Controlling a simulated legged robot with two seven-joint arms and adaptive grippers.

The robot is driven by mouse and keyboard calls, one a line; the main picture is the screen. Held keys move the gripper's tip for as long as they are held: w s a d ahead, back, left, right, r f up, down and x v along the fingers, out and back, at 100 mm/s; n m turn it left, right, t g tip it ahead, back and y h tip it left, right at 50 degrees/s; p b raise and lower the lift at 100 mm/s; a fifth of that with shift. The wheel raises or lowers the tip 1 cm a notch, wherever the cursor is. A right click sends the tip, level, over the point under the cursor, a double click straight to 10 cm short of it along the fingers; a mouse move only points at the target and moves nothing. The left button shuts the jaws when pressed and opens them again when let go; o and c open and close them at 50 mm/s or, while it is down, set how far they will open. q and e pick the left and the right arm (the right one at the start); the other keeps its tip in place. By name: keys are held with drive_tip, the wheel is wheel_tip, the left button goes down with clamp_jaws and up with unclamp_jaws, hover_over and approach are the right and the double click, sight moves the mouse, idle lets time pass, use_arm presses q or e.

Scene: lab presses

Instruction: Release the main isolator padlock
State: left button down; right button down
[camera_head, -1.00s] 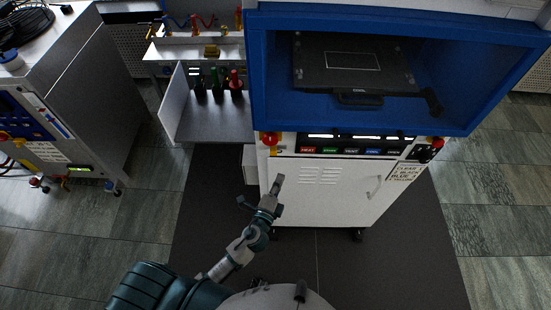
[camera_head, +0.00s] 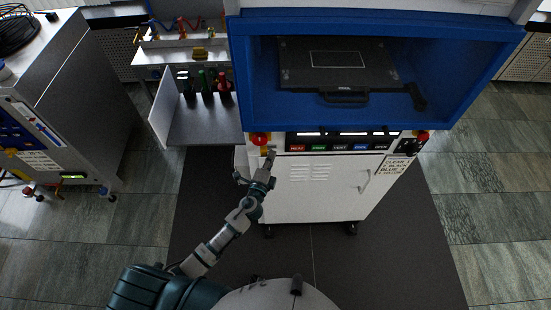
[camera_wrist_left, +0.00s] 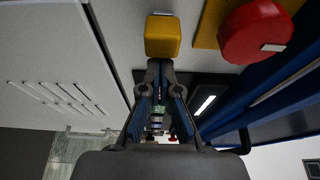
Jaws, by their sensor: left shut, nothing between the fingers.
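A yellow block (camera_wrist_left: 162,37), which looks like the padlock body, is on the pale front of the press in the left wrist view. My left gripper (camera_head: 268,153) is just below that knob. In the wrist view its fingertips (camera_wrist_left: 160,68) are together, empty, just short of the yellow block; contact cannot be told. My right gripper is not in view.
The blue press chamber (camera_head: 375,120) overhangs the button panel (camera_head: 340,142), close to my left gripper. A white side shelf (camera_head: 205,125) with bottles stands to the left. A grey cabinet (camera_head: 85,110) is farther left. The dark mat (camera_head: 400,260) in front is clear.

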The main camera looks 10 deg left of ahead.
use_arm(q)
drive_tip(key=shift+a, duration=0.1)
drive_tip(key=a, duration=0.2)
drive_tip(key=s+a, duration=0.1)
drive_tip(key=a, duration=0.1)
drive_tip(key=shift+s+a, duration=0.15)
drive_tip(key=shift+a, duration=0.15)
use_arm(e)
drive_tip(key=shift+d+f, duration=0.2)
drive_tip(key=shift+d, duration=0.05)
